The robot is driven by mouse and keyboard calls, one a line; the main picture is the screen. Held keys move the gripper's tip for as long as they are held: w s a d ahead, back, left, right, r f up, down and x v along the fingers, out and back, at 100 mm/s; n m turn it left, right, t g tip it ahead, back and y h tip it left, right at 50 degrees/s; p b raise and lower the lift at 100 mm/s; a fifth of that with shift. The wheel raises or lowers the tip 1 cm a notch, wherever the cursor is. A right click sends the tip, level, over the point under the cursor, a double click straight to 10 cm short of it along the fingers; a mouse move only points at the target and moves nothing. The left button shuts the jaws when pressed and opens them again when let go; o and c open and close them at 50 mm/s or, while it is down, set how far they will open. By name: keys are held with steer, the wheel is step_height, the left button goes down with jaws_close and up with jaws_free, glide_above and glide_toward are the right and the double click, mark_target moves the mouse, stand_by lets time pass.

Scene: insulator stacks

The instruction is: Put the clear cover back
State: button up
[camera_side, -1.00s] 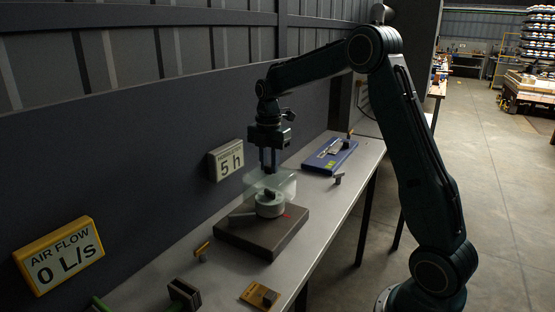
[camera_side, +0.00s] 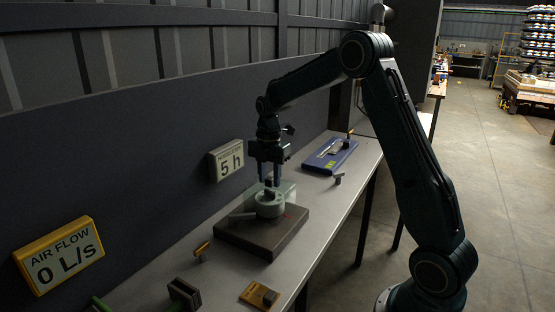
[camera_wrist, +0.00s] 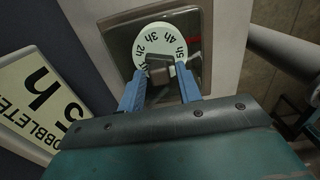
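The clear cover (camera_side: 287,191) shows faintly at the dial and behind it; I cannot tell whether it fully encloses the dial. The pale round dial (camera_side: 268,206) sits on a dark brown base (camera_side: 255,237). In the wrist view my gripper (camera_wrist: 160,76) has one blue finger on each side of the block, with no clear contact.
A sign (camera_side: 227,160) reads 5 h, and an air flow sign (camera_side: 60,256) reads 0 L/s. A blue case (camera_side: 329,156) lies farther along the bench (camera_side: 322,204). A yellow plate (camera_side: 259,294) and small dark parts lie near the front.

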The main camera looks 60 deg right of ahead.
steer(key=shift+o, duration=0.4)
steer(key=shift+r, duration=0.1)
step_height(320, 180, up, 12)
steer(key=shift+r, duration=0.2)
stand_by(0.4)
steer(key=shift+a, duration=0.1)
stand_by(0.4)
